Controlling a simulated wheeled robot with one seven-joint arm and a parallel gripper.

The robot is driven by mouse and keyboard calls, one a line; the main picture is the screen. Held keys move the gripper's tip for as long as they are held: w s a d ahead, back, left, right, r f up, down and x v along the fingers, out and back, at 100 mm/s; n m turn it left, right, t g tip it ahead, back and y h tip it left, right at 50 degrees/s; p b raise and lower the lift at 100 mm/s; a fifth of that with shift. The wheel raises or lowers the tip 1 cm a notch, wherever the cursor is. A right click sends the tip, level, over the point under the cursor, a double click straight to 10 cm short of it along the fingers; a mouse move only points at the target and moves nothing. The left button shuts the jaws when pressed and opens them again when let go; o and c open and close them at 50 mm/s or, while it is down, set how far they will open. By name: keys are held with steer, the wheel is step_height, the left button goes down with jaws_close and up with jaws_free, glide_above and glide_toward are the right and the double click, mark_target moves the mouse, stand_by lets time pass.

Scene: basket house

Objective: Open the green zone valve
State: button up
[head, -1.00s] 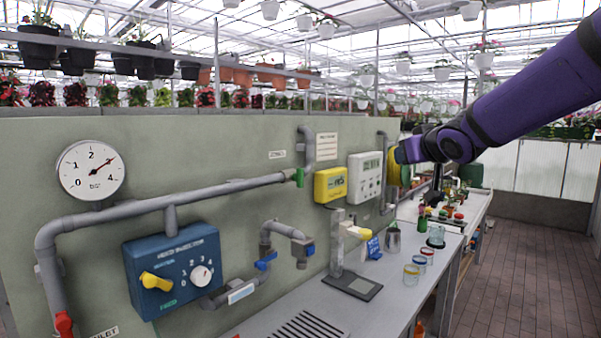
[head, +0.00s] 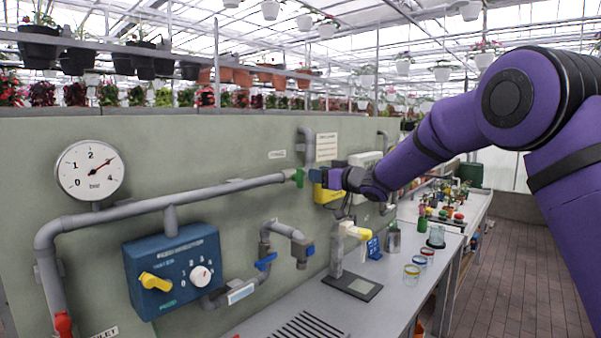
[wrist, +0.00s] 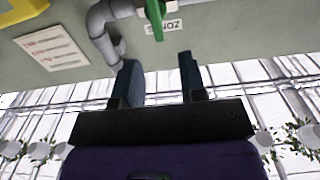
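The green zone valve handle (head: 298,177) sits at the right end of the long grey pipe on the wall. In the wrist view the green handle (wrist: 155,18) shows at the top, next to a label reading ZONE, upside down. My gripper (head: 316,182) is just right of the handle in the head view. In the wrist view my gripper (wrist: 159,62) is open, its two dark fingers apart with nothing between them. The handle lies beyond the fingertips, roughly in line with the gap. No contact shows.
A yellow box (head: 322,194) is on the wall behind my gripper, partly hidden. A white controller (head: 365,160) is further right. A grey pipe (wrist: 104,28) bends close to one finger. The bench (head: 310,310) below holds a stand, jars and a blue card.

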mark_target(301, 171)
steer(key=x, duration=0.7)
steer(key=shift+w+a, duration=0.2)
steer(key=c, duration=0.6)
